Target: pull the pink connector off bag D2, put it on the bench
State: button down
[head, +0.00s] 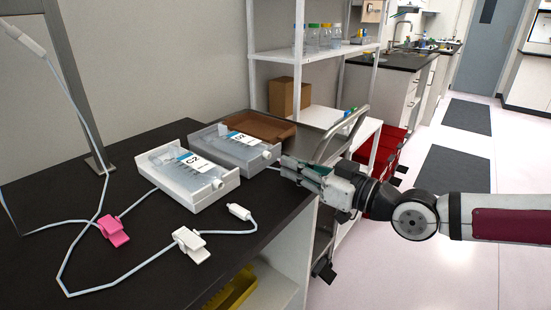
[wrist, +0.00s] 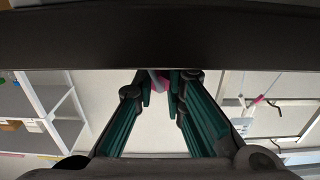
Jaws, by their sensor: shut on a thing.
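Bag D2 (head: 232,139) lies in a pale tray at the back right of the black bench (head: 150,280), its white port (head: 267,155) facing right. My gripper (head: 284,168) is beside that port, past the bench's right edge. In the wrist view my gripper (wrist: 167,88) is shut on a small pink piece (wrist: 159,80), which looks like the pink connector. It is mostly hidden by the fingers, and the head view does not show it clearly. I cannot tell whether it still touches the port.
Bag C2 (head: 187,172) lies in a tray left of D2. A pink clamp (head: 114,231), a white clamp (head: 191,244) and a white connector (head: 239,211) lie on the bench with looping tubing. A brown tray (head: 254,124) sits behind. The bench's front middle is fairly clear.

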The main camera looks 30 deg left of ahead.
jog(key=shift+f+b, duration=0.45)
jog(key=shift+f, duration=0.3)
jog(key=c, duration=1.6)
grip_release()
jog(key=shift+o, duration=0.2)
jog(key=shift+d, duration=0.1)
jog(key=d, duration=1.2)
jog(key=shift+s, duration=0.45)
